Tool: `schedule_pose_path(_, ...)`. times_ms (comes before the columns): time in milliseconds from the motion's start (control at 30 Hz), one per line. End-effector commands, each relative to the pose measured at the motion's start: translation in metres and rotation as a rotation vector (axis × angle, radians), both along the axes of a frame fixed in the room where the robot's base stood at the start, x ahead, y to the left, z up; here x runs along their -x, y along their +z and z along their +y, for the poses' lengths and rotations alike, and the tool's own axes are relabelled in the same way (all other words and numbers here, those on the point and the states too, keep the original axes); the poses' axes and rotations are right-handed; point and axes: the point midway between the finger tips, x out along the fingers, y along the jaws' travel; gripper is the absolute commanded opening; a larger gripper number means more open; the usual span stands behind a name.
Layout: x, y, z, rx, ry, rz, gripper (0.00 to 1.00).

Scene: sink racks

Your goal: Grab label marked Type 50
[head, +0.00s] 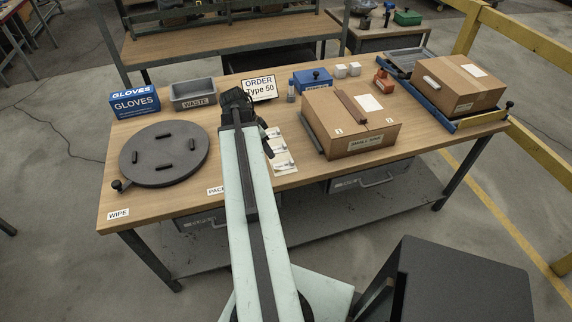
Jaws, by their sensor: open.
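A white sign (259,87) reading "ORDER Type 50" stands at the back of the wooden workbench. Several small white labels (284,167) lie in a column on the bench, right of my arm. Their print is too small to read, so I cannot tell which is Type 50. My gripper (267,143) is dark, open and seems empty. It is at the end of my pale green arm, over or beside the upper labels, and partly hides them. I cannot tell its height above them.
A closed cardboard box (365,145) stands just right of the labels. A round dark turntable (190,135), a grey WASTE bin (193,103) and a blue GLOVES box (135,109) are on the left. Another carton (455,98) sits on a blue-framed unit at right.

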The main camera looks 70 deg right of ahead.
Motion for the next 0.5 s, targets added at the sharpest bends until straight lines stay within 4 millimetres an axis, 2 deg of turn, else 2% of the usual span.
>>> schedule_pose_path(33,0.025,0.001,-0.014,0.019,-0.091,-0.001,0.47)
schedule_pose_path(100,0.048,0.002,-0.024,0.041,-0.177,-0.002,0.47)
schedule_pose_path(167,0.058,0.003,-0.029,0.052,-0.217,-0.003,0.47)
schedule_pose_path(333,0.063,-0.001,-0.031,0.058,-0.236,-0.003,0.47)
schedule_pose_path(500,0.067,-0.023,-0.035,0.056,-0.234,-0.003,0.47)
